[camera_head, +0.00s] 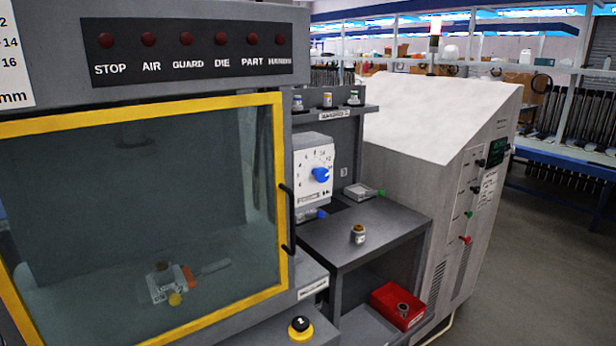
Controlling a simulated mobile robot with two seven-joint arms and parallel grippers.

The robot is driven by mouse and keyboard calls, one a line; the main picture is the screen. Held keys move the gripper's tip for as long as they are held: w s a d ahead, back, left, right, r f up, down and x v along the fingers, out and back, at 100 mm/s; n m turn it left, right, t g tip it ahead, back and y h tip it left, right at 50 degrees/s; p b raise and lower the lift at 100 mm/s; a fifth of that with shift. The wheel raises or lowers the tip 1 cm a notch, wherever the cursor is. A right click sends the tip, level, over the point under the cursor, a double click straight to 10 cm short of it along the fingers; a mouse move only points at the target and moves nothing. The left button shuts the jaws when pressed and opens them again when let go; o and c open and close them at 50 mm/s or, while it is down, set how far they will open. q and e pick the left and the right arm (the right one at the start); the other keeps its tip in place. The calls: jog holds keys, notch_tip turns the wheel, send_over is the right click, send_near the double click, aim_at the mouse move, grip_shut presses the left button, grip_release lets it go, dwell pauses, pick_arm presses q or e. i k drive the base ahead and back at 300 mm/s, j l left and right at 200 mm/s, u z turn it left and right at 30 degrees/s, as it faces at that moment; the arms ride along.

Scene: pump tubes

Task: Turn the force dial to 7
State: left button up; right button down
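The force dial is a blue knob (321,174) on a white panel (314,160) printed with a ring of numbers. It stands right of the yellow-framed guard door, above a small grey table. The numbers are too small to read surely, and I cannot tell which one the knob points to. Neither of my grippers is in view, and nothing touches the knob.
The yellow-framed guard door (282,200) with a black handle (288,218) stands left of the dial. A small part (358,234) stands on the grey table (385,222). A red bin (388,296) sits below. A grey cabinet (425,170) stands right; floor beyond it is clear.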

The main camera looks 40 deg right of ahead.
aim_at(321, 175)
jog(key=z, duration=1.25)
